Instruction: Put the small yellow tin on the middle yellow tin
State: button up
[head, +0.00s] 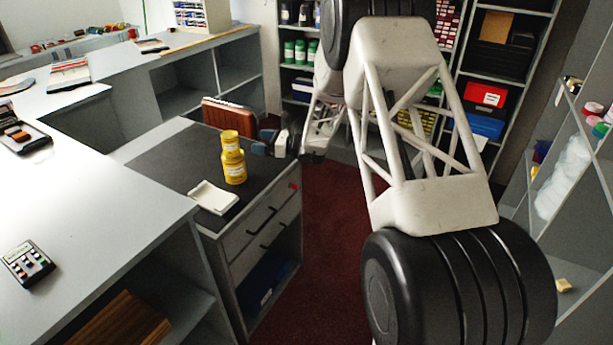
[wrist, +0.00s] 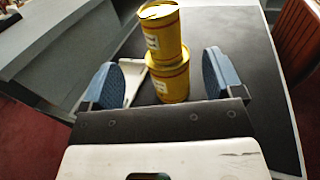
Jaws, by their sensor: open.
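Yellow tins stand stacked upright on the dark top of the low cabinet. The upper, narrower tin (head: 230,138) rests on a wider yellow tin (head: 235,170). In the wrist view the upper tin (wrist: 162,38) and the lower tin (wrist: 170,82) both show pale labels. I cannot tell whether the lower part is one tin or two. My gripper (head: 264,147) is open and empty, just right of the stack in the head view, apart from it. In the wrist view its blue fingers (wrist: 162,78) are spread to either side of the stack, which appears beyond them.
A white pad (head: 213,198) lies in front of the tins on the dark cabinet top (head: 160,165). A brown ribbed case (head: 228,113) stands behind them. A grey counter (head: 90,225) with a calculator-like device (head: 28,263) is at the left. Shelves line the back and right.

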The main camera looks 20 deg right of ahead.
jog(key=s+a+r+n+g+h, duration=0.15)
jog(key=s+r+n, duration=0.3)
jog(key=s, duration=0.45)
jog(key=s+a+r+n+g+h, duration=0.1)
jog(key=s+r+n+g+h, duration=0.15)
jog(key=s+r, duration=0.5)
jog(key=s+a+r+n+g+h, duration=0.1)
jog(key=s+r+n+g, duration=0.3)
jog(key=s, duration=0.7)
jog(key=s+d+n+h, duration=0.3)
jog(key=s+n, duration=0.1)
jog(key=s, duration=0.6)
jog(key=s+d+r+n+t+h, duration=0.1)
jog(key=s+d+n+h, duration=0.3)
jog(key=s, duration=0.7)
jog(key=s+d+r+n+t+h, duration=0.1)
jog(key=s+d+n+h, duration=0.3)
jog(key=s, duration=0.7)
jog(key=shift+s, duration=0.25)
